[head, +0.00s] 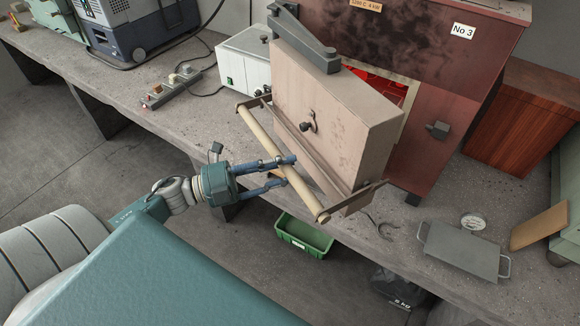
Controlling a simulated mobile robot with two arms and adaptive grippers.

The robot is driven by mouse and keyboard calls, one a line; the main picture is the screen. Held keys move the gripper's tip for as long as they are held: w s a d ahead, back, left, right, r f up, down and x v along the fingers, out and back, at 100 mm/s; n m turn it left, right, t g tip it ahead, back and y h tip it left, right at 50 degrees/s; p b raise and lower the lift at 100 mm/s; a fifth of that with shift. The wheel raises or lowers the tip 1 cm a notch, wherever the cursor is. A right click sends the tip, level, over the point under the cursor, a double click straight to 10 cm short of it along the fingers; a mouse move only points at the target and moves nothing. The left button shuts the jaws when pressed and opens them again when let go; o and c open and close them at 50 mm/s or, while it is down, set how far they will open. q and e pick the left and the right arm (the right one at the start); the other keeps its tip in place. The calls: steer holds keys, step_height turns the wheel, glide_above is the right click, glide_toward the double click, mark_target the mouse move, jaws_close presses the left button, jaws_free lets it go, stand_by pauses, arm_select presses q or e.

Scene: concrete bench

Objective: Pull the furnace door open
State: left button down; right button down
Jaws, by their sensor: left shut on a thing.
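The furnace (425,45) is a dark red, soot-stained box on the bench, marked "No 3". Its thick beige door (355,125) stands swung out on its left side, with a red glow showing in the gap behind it. A long pale bar handle (258,133) runs across the front of the door on two brackets. My left gripper (290,170) is shut on the handle, nearer its lower end, with a finger on either side of the bar. My right gripper is not in view.
A white control box (245,72) and a power strip (170,88) stand left of the furnace. A green bin (303,236) sits below the bench edge.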

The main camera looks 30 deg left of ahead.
arm_select(q)
steer(key=c, duration=1.3)
jaws_free()
steer(key=shift+r, duration=0.15)
steer(key=shift+a, duration=0.1)
